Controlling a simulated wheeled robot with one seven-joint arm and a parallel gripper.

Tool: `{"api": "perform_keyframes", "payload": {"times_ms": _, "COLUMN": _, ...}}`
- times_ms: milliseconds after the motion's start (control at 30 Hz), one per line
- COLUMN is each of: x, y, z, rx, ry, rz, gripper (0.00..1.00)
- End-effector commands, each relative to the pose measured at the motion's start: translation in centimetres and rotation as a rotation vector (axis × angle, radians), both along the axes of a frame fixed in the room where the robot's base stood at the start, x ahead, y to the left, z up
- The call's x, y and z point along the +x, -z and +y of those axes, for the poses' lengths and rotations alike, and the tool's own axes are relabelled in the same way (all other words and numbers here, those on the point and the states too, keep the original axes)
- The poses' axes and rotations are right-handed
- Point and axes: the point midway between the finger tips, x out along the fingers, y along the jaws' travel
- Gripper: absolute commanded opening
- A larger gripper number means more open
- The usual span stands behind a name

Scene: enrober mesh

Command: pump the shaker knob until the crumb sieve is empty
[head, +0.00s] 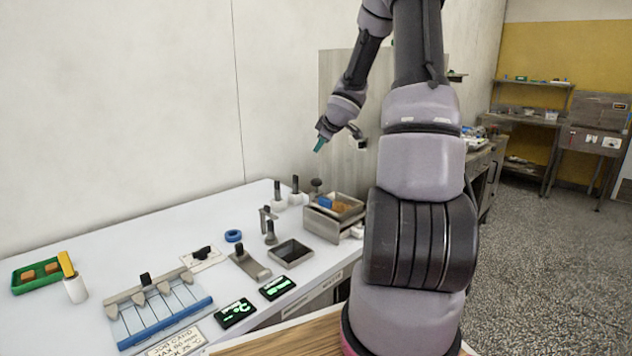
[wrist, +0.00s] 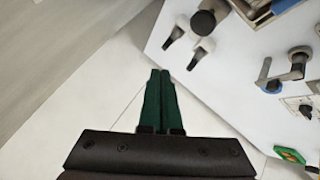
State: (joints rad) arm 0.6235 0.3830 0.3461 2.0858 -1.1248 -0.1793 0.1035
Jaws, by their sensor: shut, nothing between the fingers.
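The crumb sieve (head: 346,216) is a metal tray on a boxy unit at the right end of the white bench. Brown crumbs and a blue piece lie in it. A dark round knob (head: 316,185), which looks like the shaker knob, stands just behind it. This knob also shows at the top of the wrist view (wrist: 204,22), where part of the metal unit (wrist: 258,8) is cut off by the edge. My gripper (head: 319,147) is shut and empty, with green fingers (wrist: 160,75). It hangs in the air above the knob, clear of it and the sieve.
Two white-based black levers (head: 295,190) stand left of the knob. An empty dark tray (head: 291,252), a blue ring (head: 233,236), small displays (head: 235,312) and a green tray (head: 38,274) occupy the bench. A wall runs behind it.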

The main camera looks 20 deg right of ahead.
Motion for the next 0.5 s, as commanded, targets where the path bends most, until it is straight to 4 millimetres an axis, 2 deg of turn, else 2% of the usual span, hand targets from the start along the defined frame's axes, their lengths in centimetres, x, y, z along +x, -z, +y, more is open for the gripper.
{"api": "perform_keyframes", "payload": {"times_ms": 500, "x": 0.0, "y": 6.5, "z": 0.1, "rx": 0.000, "ry": 0.000, "rz": 0.003, "gripper": 0.00}}
